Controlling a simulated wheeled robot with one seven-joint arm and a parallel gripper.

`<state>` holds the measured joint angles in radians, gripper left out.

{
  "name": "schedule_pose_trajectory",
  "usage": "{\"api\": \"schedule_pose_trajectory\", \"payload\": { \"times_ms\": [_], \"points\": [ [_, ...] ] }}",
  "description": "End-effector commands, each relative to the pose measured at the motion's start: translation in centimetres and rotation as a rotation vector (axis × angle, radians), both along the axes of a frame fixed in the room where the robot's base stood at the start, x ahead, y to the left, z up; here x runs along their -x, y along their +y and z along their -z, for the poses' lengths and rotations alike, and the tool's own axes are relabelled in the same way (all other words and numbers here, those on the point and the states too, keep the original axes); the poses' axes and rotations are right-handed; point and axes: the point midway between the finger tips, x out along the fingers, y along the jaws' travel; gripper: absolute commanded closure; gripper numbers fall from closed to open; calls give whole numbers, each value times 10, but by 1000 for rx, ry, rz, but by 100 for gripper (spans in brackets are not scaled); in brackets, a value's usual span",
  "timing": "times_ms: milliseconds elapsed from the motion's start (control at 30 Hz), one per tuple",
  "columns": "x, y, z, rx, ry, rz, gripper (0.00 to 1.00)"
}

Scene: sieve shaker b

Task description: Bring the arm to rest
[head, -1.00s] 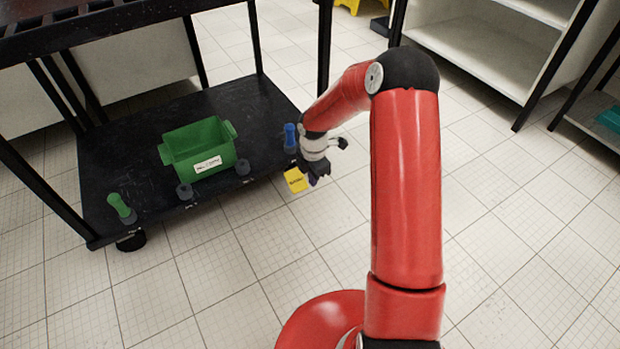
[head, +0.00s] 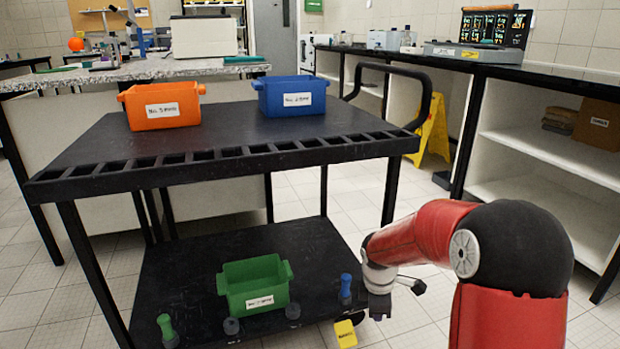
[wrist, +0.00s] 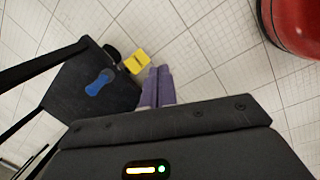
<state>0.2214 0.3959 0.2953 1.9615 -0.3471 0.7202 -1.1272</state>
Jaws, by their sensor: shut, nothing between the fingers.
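My gripper (head: 379,306) hangs at the end of my red arm, beside the right front corner of the black cart's lower shelf (head: 190,264) in the head view. In the wrist view my gripper's purple-grey fingers (wrist: 157,86) are together over the pale tiled floor, with nothing between them. The arm is bent at the elbow, and the gripper points down, apart from the cart.
A green bin (head: 256,285) and a blue-handled tool (head: 345,287) are on the lower shelf. An orange bin (head: 162,106) and a blue bin (head: 291,97) stand on the cart top. A yellow tag (head: 345,333) is near the gripper.

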Motion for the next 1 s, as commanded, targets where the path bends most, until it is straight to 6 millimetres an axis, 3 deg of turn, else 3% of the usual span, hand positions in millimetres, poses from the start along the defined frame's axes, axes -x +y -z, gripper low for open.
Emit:
{"api": "schedule_pose_trajectory", "payload": {
  "times_ms": [33, 200, 400, 500, 733, 833, 1000],
  "points": [
    [13, 0, -35, 6, -38, 80, 100],
    [62, -1, -111, -22, -149, 379, 100],
    [129, 1, -181, -128, -277, 728, 100],
    [164, 3, -206, -209, -329, 898, 100],
    [231, 9, -235, -415, -388, 1217, 100],
    [246, 11, -238, -475, -389, 1298, 100],
    [256, 12, -239, -517, -387, 1350, 100]
  ]
}}
